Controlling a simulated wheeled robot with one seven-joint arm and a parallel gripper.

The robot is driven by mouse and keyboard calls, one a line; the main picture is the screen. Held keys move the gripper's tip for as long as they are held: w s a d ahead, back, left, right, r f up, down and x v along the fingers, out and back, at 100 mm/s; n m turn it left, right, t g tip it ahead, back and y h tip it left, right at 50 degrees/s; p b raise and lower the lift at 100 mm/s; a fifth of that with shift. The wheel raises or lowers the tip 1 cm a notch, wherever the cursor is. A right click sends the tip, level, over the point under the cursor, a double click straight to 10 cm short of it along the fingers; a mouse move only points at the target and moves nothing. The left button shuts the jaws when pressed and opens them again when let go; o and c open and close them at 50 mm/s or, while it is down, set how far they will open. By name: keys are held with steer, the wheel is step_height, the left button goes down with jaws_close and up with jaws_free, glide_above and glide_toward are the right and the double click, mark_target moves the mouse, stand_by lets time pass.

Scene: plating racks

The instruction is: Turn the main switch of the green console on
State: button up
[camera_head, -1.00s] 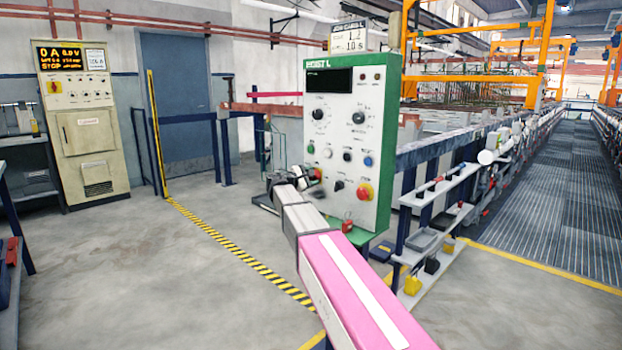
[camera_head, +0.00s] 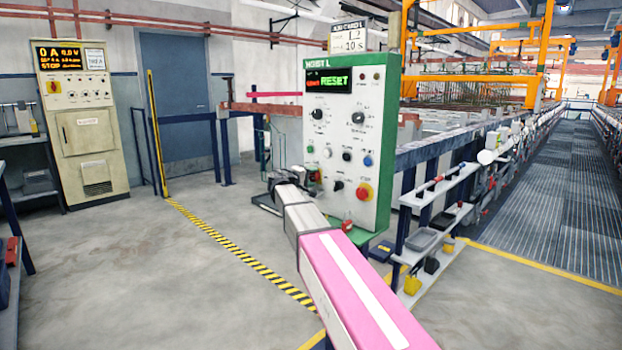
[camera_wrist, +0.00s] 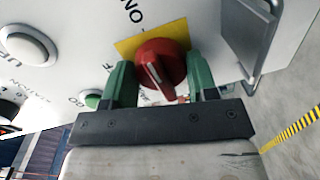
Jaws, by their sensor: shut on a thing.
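The green console (camera_head: 387,110) stands in the middle of the head view, with a white front panel of knobs and buttons. Its display (camera_head: 329,80) is lit and reads RESET. The main switch is a red rotary knob (camera_wrist: 161,66) on a yellow plate (camera_wrist: 126,47) in the wrist view, with ON lettering above it. My gripper (camera_wrist: 160,82) is shut on the red knob, one green finger on each side. The knob's white mark runs slightly tilted.
A metal bracket (camera_wrist: 250,35) juts out beside the switch. A shelf rack (camera_head: 432,225) stands right of the console. A beige cabinet (camera_head: 84,130) stands far left; the floor between is clear.

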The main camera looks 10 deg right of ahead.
steer(key=shift+f+m, duration=0.1)
steer(key=shift+m, duration=0.2)
stand_by(0.4)
steer(key=o, duration=0.9)
steer(key=v, duration=1.1)
steer(key=shift+s, duration=0.1)
